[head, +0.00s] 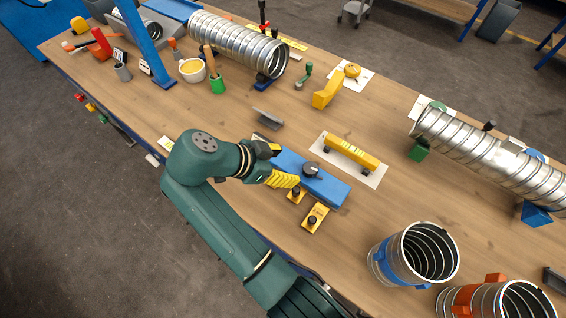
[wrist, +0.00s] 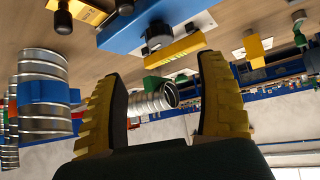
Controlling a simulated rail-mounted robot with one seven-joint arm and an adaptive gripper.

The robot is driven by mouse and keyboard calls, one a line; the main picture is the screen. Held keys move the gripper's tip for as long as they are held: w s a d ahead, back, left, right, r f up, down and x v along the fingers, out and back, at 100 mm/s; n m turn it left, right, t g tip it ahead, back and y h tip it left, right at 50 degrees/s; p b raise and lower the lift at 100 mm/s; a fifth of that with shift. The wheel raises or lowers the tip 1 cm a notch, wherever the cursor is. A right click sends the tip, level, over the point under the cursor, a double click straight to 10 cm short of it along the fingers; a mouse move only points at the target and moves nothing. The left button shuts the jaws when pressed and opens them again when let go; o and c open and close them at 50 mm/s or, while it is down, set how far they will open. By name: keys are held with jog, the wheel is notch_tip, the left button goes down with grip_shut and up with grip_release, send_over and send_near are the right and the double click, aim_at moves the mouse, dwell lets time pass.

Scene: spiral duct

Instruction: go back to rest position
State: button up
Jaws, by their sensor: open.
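My green arm reaches over the near edge of the wooden workbench (head: 235,105) in the head view. My gripper (head: 283,163) has yellow ribbed fingers and sits beside and above the left end of a blue block (head: 325,187) with a black knob (head: 311,170). In the wrist view my gripper (wrist: 168,100) is open, its two fingers wide apart. Nothing is held between them; a spiral duct (wrist: 153,99) shows in the gap but lies farther off. The bench part under my wrist is hidden by the arm.
A yellow bar (head: 350,153) on a white plate and small yellow blocks (head: 315,218) lie close by. A blue-banded duct piece (head: 415,255) stands at the front right.

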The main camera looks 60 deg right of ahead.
dwell(0.7)
jog(key=w+a+r+n+t, duration=0.2)
jog(key=w+a+n+t, duration=0.3)
jog(key=w+a+t, duration=0.5)
jog(key=w+a+r+n+t+y, duration=0.2)
jog(key=a+r+n+t, duration=0.15)
jog(key=r, duration=0.25)
jog(key=w+a+r+n+t+y, duration=0.1)
jog(key=w+a+r+n+t, duration=0.25)
jog(key=r, duration=0.25)
jog(key=s+a+r+n+t+y, duration=0.2)
jog(key=s+a+r+n+t, duration=0.25)
jog(key=r, duration=0.55)
jog(key=s+a+r+n+t+y, duration=0.1)
jog(key=s+r+n+t+y, duration=0.1)
jog(key=s+r+n+t, duration=0.4)
notch_tip(320, 180, up, 31)
jog(key=w+n+p, duration=0.1)
jog(key=w+p, duration=0.1)
jog(key=p, duration=2.6)
jog(key=shift+n, duration=0.35)
jog(key=shift+w+f, duration=0.1)
